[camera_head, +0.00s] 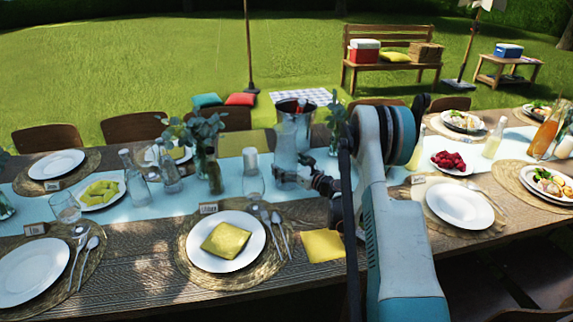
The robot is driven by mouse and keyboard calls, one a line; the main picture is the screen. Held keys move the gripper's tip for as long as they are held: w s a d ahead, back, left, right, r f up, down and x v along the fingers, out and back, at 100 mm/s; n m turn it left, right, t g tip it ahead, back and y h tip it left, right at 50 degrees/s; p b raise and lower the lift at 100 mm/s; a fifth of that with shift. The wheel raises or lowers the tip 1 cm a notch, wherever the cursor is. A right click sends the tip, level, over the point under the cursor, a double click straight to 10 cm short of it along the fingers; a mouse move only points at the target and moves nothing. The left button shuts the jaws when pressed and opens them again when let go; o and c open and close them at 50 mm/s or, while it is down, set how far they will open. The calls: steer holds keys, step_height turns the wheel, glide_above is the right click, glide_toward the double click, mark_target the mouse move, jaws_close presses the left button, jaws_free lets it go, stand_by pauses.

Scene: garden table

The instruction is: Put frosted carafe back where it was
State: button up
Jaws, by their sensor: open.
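My gripper (293,170) is over the pale blue runner near the middle of the table, at the end of my arm, which comes in from the lower right. Its fingers are open, right in front of the lower part of a tall clear and silvery vessel (294,128); I cannot tell whether they touch it. A pale glass carafe with a whitish top (252,175) stands upright on the runner just left of my gripper. Clear bottles (134,180) and (170,173) stand farther left. I cannot tell for sure which of these is the frosted carafe.
A dark bottle (214,172) and a vase of leaves (197,135) stand left of the carafe. Plates on woven mats (185,245) line the wooden table (140,290). A yellow napkin (323,246) lies near the front. My arm hides part of the table's right half.

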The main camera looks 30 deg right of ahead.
steer(key=shift+r, duration=0.1)
steer(key=shift+s+d, duration=0.1)
steer(key=shift+s, duration=0.15)
steer(key=v, duration=1)
steer(key=shift+s+d+p, duration=0.15)
steer(key=shift+s+p, duration=0.2)
steer(key=shift+p, duration=0.05)
steer(key=shift+s+d, duration=0.1)
steer(key=shift+s, duration=0.2)
